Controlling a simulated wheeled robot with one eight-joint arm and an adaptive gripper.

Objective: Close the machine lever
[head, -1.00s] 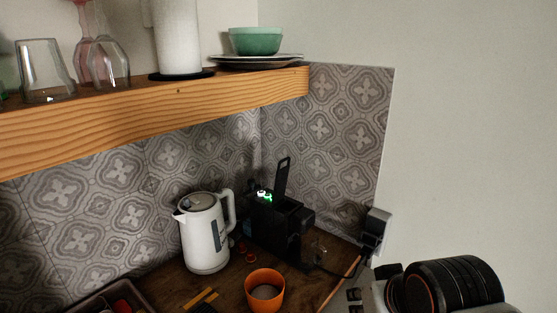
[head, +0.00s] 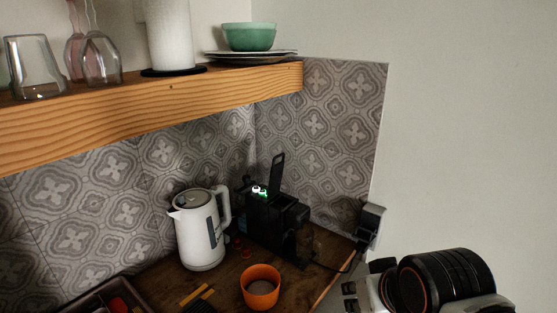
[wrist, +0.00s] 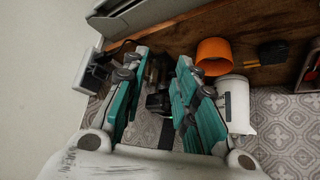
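The black coffee machine (head: 287,222) stands on the wooden counter in the back corner. Its lever (head: 277,172) sticks up from the top, raised and nearly upright, with small lit green and white spots beside its base. In the wrist view, part of the dark machine (wrist: 158,103) shows between the fingers; I cannot make out the lever there. My gripper (wrist: 160,62) has teal finger pads spread apart with nothing held between them. In the head view my arm is at the lower right, apart from the machine, and the fingertips cannot be made out.
A white kettle (head: 198,235) stands just left of the machine. An orange cup (head: 261,288) is in front. A wooden shelf (head: 150,110) with dishes overhangs the left side. A wall socket with a plug (head: 371,224) is at the right. Space above the machine looks clear.

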